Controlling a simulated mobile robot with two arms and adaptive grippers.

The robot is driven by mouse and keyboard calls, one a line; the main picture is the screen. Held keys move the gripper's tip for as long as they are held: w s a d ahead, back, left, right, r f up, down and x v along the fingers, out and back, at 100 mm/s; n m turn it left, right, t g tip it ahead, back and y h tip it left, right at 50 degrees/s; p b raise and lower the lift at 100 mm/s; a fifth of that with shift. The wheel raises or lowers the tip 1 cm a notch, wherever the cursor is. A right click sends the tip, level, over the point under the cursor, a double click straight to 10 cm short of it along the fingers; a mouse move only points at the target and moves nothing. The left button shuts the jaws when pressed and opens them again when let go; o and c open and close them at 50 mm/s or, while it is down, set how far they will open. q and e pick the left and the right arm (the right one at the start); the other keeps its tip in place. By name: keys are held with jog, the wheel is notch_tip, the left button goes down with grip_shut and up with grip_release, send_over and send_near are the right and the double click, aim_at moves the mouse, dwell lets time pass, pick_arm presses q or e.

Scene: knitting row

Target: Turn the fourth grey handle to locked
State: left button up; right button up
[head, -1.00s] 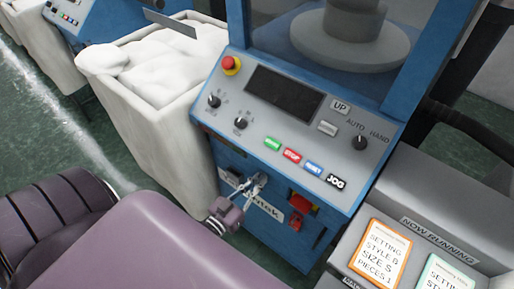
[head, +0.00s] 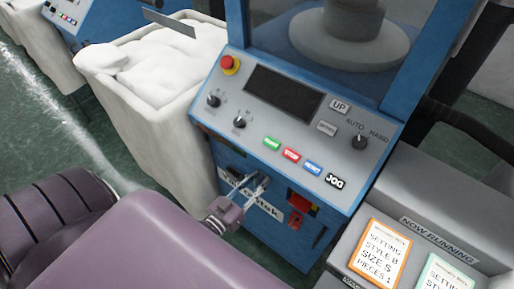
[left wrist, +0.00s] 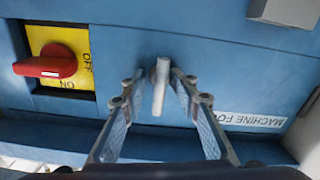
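A pale grey bar handle (left wrist: 161,86) sticks out of the blue machine front in the left wrist view. It stands about upright in that picture. My left gripper (left wrist: 156,80) is open, with one finger on each side of the handle and a gap visible on both sides. In the head view my left gripper (head: 249,190) is at the lower front of the blue machine (head: 246,222), below the control panel; the handle is hard to make out there. Lock markings at the handle are not readable. My right gripper is not in view.
A red rotary switch (left wrist: 48,64) on a yellow ON/OFF plate sits beside the handle. The grey control panel (head: 206,122) with knobs and buttons is above. A white bin (head: 150,110) stands left, a grey sign stand (head: 440,200) right.

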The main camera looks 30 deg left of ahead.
pick_arm(q)
jog(key=s+a, duration=0.1)
jog(key=s, duration=1.1)
jog(key=s+d+f+m+g, duration=0.1)
jog(key=s+f+g, duration=0.3)
jog(key=f, duration=0.9)
jog(key=s+d+f+m+g, duration=0.15)
jog(key=s+f+g, duration=0.25)
jog(key=f, duration=0.8)
jog(key=s+d+f+m+g+y, duration=0.1)
jog(key=s+d+f+g, duration=0.2)
jog(key=s+f+g, duration=0.5)
jog(key=s+f, duration=0.5)
jog(key=s, duration=0.4)
jog(key=shift+f+g, duration=0.25)
jog(key=shift+g, duration=0.15)
jog(key=shift+s+d, duration=0.1)
